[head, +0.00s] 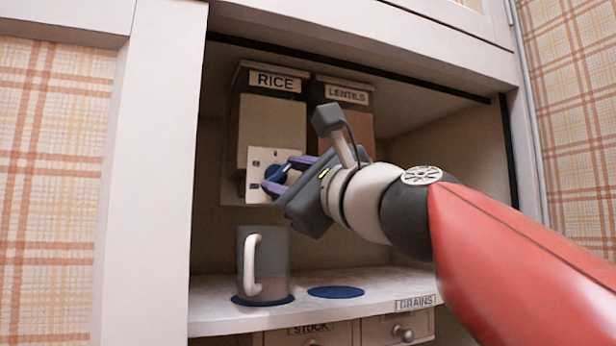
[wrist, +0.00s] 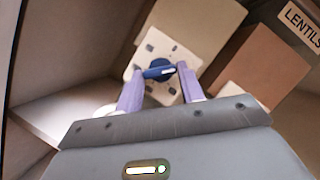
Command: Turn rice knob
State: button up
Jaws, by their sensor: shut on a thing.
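The rice dispenser (head: 272,125) hangs in the cupboard under a label reading RICE. On its front is a pale plate with a dark blue knob (head: 274,178), which also shows in the wrist view (wrist: 158,71). The knob has a white mark on its bar. My gripper (head: 281,175) reaches in from the right, and its purple fingers (wrist: 158,76) are shut on the knob, one on each side. Part of the knob is hidden by the fingers in the head view. A grey mug (head: 276,262) with a pale handle stands below on a blue round mat (head: 240,300).
The lentils dispenser (head: 360,130) hangs right beside the rice one, partly behind my arm. A second blue mat (head: 336,292) lies empty on the shelf (head: 375,283). Drawers (head: 398,328) sit below. The cupboard's left post (head: 165,150) stands close by.

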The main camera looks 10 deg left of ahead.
jog(key=n+g, duration=0.1)
jog(key=n, duration=0.1)
jog(key=n+p, duration=0.1)
jog(key=n, duration=0.1)
jog(key=n+g+p, duration=0.1)
jog(key=n, duration=0.1)
jog(key=shift+w+d+r+g, duration=0.1)
jog(key=shift+r+g, duration=0.15)
jog(key=shift+g, duration=0.05)
jog(key=shift+r+n+g+h+p, duration=0.1)
jog(key=shift+n+g+h+p, duration=0.45)
jog(key=shift+n+p, duration=0.9)
jog(key=shift+n+b, duration=0.3)
jog(key=shift+n, duration=0.25)
jog(key=o, duration=1)
jog(key=b+v, duration=0.1)
jog(key=v, duration=0.6)
jog(key=shift+s+d, duration=0.25)
jog(key=shift+d, duration=0.05)
